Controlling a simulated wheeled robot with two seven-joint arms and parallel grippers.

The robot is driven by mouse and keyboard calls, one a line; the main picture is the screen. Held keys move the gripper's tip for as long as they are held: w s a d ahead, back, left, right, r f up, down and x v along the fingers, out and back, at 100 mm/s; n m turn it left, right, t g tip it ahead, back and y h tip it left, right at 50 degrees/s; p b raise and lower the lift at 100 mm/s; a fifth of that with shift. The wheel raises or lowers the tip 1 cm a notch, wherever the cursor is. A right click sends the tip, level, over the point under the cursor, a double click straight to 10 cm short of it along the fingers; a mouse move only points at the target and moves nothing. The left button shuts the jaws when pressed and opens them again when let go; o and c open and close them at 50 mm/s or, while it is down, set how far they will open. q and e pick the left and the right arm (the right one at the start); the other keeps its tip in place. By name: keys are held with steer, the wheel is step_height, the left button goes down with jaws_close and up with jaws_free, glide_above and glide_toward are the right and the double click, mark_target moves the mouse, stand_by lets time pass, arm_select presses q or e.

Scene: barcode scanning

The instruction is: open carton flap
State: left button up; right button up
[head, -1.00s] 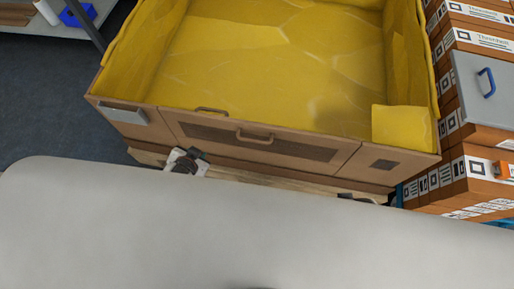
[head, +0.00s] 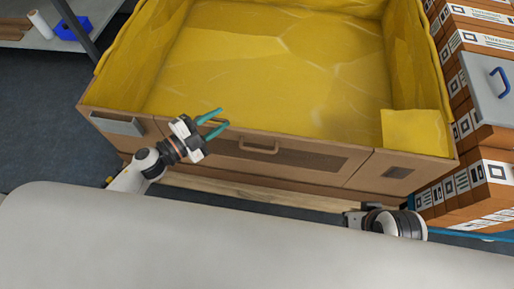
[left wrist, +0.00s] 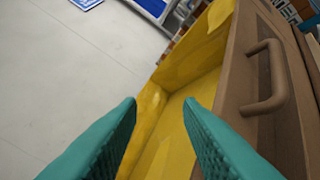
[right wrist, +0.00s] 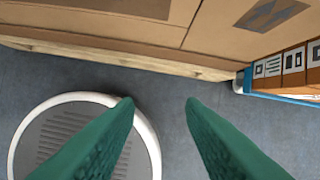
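A large brown carton (head: 410,172) with a yellow lining (head: 265,60) stands open at the top in the head view. Its front panel (head: 315,160) has a brown handle (head: 258,146), which also shows at right in the left wrist view (left wrist: 265,80). My left gripper (head: 223,119) is open at the top edge of the front panel, left of that handle. Its two teal fingers (left wrist: 160,102) are apart with nothing between them. My right gripper (right wrist: 158,102) is open and empty over the floor, apart from the carton front. Its fingers are not visible in the head view.
Stacked orange-brown boxes (head: 470,190) stand right of the carton, with a grey lid or panel with a blue handle (head: 500,82) on them. A shelf with a blue bin (head: 73,28) is at the upper left. The carton rests on a wooden pallet (head: 245,195).

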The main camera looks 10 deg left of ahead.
mark_target(252, 150)
arm_select(q)
steer(key=s+f+m+g+h, duration=0.3)
steer(key=s+f+m+g, duration=0.3)
steer(key=m+g, duration=0.15)
steer(key=shift+n+g, duration=0.25)
steer(key=shift+n, duration=0.2)
steer(key=x, duration=0.6)
steer(key=b+x, duration=0.1)
steer(key=x, duration=0.4)
steer(key=shift+w+d+r, duration=0.15)
steer(key=shift+d, duration=0.3)
jaws_close()
